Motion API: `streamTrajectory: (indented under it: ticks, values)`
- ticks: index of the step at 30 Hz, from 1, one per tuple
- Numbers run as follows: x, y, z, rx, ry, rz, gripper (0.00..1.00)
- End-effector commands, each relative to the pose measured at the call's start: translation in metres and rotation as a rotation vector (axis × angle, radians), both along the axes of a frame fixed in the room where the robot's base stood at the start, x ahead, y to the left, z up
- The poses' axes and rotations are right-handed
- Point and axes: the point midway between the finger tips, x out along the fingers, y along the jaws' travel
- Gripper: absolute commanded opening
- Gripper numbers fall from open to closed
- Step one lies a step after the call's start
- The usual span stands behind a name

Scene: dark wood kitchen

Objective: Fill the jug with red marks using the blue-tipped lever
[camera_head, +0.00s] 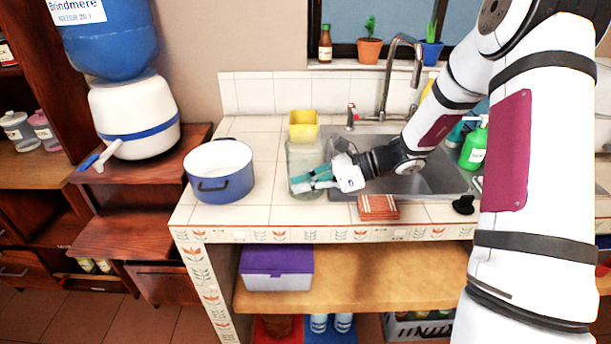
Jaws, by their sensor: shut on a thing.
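A clear jug (303,156) stands on the tiled counter, between the blue pot and the sink. I cannot make out red marks on it at this size. My gripper (300,184) reaches it from the right, with its teal fingers shut on the lower part of the jug. The fingers hide some of the jug's lower side. The water dispenser (136,118) is at the upper left, a white base with a blue bottle on top. Its white lever with a blue tip (88,162) sticks out at the front left, over the wooden shelf.
A blue pot (222,188) stands on the counter between the jug and the dispenser. A yellow thing (303,119) shows just behind or above the jug. The sink with its faucet (388,90) and a brick-red sponge-like block (378,207) are to the right. Wooden steps (130,232) lie below the dispenser.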

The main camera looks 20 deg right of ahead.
Motion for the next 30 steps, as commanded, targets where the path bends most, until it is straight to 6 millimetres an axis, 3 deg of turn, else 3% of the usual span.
streamTrajectory:
  ticks: [8, 15, 30]
  values:
    - [0.0, 0.0, 0.008, 0.0, -0.001, 0.0, 0.0]
    - [0.0, 0.0, 0.039, -0.004, -0.004, 0.001, 0.0]
    - [-0.121, -0.008, 0.047, 0.0, 0.002, -0.003, 0.0]
